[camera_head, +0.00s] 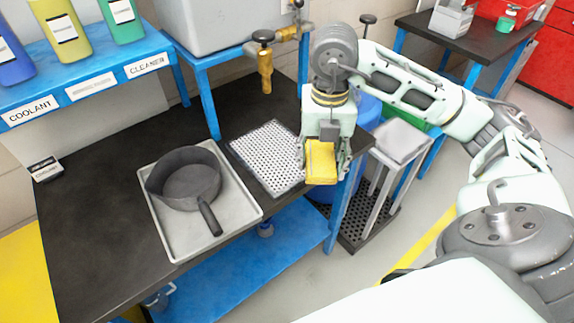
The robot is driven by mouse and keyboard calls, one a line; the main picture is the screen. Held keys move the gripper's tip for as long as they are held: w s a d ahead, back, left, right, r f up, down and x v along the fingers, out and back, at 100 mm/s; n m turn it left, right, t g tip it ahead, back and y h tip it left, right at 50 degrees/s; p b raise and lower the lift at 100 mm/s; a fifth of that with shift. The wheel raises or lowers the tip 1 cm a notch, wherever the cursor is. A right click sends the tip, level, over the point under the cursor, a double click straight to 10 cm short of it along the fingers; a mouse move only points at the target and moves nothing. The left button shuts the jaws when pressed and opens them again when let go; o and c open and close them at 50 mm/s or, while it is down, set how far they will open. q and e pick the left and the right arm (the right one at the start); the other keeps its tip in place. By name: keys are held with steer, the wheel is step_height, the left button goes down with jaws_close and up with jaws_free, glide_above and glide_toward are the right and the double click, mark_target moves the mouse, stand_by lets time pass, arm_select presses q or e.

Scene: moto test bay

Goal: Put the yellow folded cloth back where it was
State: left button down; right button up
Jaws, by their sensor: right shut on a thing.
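The yellow folded cloth (322,163) is held between the fingers of my right gripper (322,165). The gripper points down and is shut on it. The cloth shows at the right end of the black bench top, just right of a perforated metal plate (268,157). I cannot tell whether the cloth touches the bench or hangs above it. My left gripper is not in view.
A dark pan (190,178) sits on a grey tray (165,225) on the black bench (95,220). Bottles stand on a blue shelf (95,88) at upper left. Brass valves (265,65) rise behind the plate. A grey stand (400,140) is right of the bench.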

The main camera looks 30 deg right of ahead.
steer(key=shift+d+m, duration=0.1)
steer(key=shift+m, duration=0.3)
steer(key=shift+w+f, duration=0.1)
steer(key=shift+w, duration=0.2)
steer(key=p, duration=0.3)
glide_above(287, 170)
step_height(287, 170, down, 6)
steer(key=shift+s+f, duration=0.1)
steer(key=shift+f, duration=0.25)
step_height(287, 170, down, 3)
steer(key=shift+f+p, duration=0.1)
steer(key=shift+p, duration=0.8)
steer(key=shift+f, duration=0.55)
steer(key=o, duration=1.1)
